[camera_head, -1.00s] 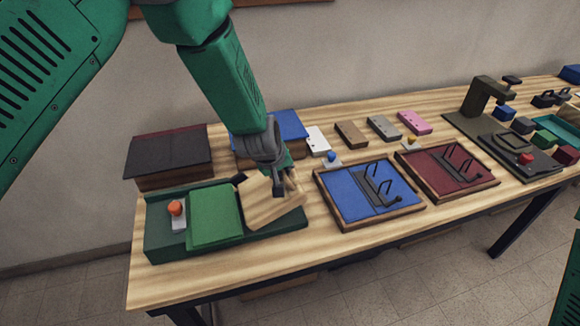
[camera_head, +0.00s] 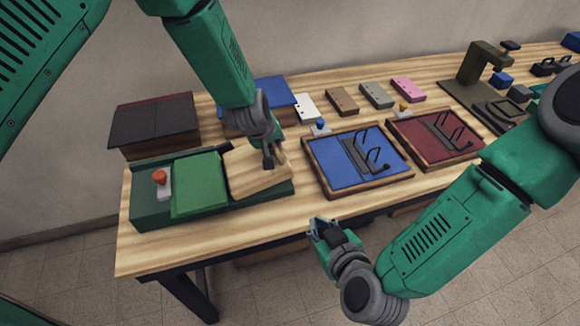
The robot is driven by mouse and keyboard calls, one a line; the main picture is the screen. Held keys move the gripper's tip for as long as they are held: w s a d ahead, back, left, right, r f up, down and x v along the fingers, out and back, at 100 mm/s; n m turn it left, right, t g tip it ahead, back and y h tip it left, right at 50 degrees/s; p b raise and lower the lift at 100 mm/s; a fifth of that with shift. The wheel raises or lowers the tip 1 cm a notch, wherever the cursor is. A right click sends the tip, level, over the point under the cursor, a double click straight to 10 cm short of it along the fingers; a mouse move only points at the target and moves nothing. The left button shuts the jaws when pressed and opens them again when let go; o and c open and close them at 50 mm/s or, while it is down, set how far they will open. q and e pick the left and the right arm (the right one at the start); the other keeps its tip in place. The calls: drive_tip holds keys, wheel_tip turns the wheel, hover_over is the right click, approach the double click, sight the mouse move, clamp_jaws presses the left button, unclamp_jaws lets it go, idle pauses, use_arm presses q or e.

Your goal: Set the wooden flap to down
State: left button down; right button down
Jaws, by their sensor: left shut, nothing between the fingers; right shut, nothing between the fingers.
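The wooden flap (camera_head: 250,178) is a pale wood plate on the right part of a dark green base (camera_head: 150,212). It lies low, close to the base; a slight remaining tilt is hard to judge. A green panel (camera_head: 200,187) and an orange-red knob (camera_head: 159,177) sit to its left on the same base. My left gripper (camera_head: 268,160) is shut and empty, pointing down at the flap's upper right part, touching it or just above it. My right gripper (camera_head: 325,228) is shut and empty, in front of the table's front edge.
A blue panel (camera_head: 335,174) and a dark red panel (camera_head: 415,150), both with black handles, lie right of the base. A dark box (camera_head: 155,125) and a blue box (camera_head: 272,92) stand behind. The wooden strip at the table's front is clear.

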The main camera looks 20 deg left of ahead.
use_arm(q)
drive_tip(key=shift+s+r, duration=0.1)
drive_tip(key=shift+r, duration=0.1)
use_arm(e)
drive_tip(key=w+a+r+t, duration=0.3)
drive_tip(key=w+a+r, duration=0.1)
drive_tip(key=a+r, duration=0.3)
hover_over(290, 171)
drive_tip(key=s, duration=0.2)
wheel_tip(290, 171, down, 2)
drive_tip(key=shift+w+d+f, duration=0.1)
drive_tip(key=shift+w+f, duration=0.1)
drive_tip(key=shift+f, duration=0.85)
drive_tip(key=shift+w+d+f, duration=0.1)
drive_tip(key=shift+w+f, duration=0.1)
drive_tip(key=shift+f, duration=0.85)
drive_tip(key=shift+a+f, duration=0.1)
